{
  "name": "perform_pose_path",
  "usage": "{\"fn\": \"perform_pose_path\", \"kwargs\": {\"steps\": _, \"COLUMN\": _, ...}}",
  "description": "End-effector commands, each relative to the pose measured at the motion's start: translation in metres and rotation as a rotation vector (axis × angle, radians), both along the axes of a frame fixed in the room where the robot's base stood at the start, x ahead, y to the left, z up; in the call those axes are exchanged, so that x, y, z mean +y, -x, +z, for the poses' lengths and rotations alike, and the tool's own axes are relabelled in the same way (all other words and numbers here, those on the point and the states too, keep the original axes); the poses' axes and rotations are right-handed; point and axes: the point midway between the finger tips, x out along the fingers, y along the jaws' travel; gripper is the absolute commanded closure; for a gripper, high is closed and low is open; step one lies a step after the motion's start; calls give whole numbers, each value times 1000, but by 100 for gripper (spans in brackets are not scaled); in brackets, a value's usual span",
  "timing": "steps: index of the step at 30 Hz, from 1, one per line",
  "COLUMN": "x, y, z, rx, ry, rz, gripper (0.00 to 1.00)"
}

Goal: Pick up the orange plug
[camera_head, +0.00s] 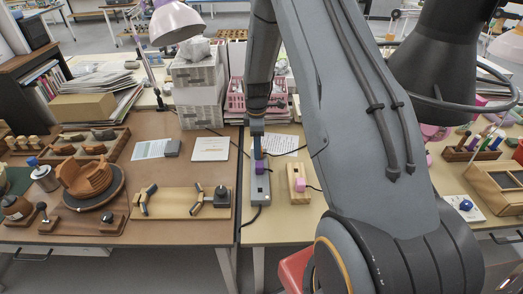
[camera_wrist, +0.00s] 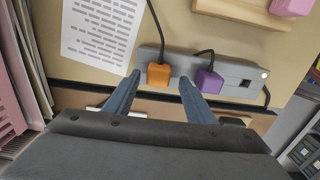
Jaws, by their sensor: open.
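The orange plug (camera_wrist: 158,75) sits in a grey power strip (camera_wrist: 225,70), with a dark cord leading off it in the wrist view. My gripper (camera_wrist: 160,78) is open, with one blue finger toward each side of the orange plug. Whether the fingers are level with the plug or above it I cannot tell. A purple plug (camera_wrist: 209,82) is in the same strip, just right of my right finger. In the head view the strip (camera_head: 260,188) and purple plug (camera_head: 261,167) show below my gripper (camera_head: 258,152); the orange plug is hidden there.
A wooden block (camera_head: 299,196) with a pink piece (camera_head: 300,185) stands right of the strip. A printed sheet (camera_wrist: 100,30) lies beside the strip. A pink crate (camera_head: 236,95) and stacked boxes (camera_head: 197,90) stand behind. Cords run near the strip.

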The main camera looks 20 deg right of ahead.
Motion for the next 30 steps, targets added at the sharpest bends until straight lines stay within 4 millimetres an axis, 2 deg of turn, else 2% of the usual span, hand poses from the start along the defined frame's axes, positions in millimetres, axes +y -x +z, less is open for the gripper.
{"fn": "perform_pose_path", "kwargs": {"steps": 5, "x": -2, "y": 1, "z": -16, "rx": 1, "ry": 0, "rz": -4, "gripper": 50}}
{"fn": "perform_pose_path", "kwargs": {"steps": 13, "x": -3, "y": 0, "z": -18, "rx": -1, "ry": 0, "rz": -5, "gripper": 50}}
{"fn": "perform_pose_path", "kwargs": {"steps": 14, "x": -3, "y": 0, "z": -18, "rx": -1, "ry": 0, "rz": -5, "gripper": 52}}
{"fn": "perform_pose_path", "kwargs": {"steps": 21, "x": -3, "y": 1, "z": -18, "rx": 0, "ry": 0, "rz": -5, "gripper": 92}}
{"fn": "perform_pose_path", "kwargs": {"steps": 30, "x": -2, "y": 1, "z": -17, "rx": 1, "ry": 0, "rz": -4, "gripper": 94}}
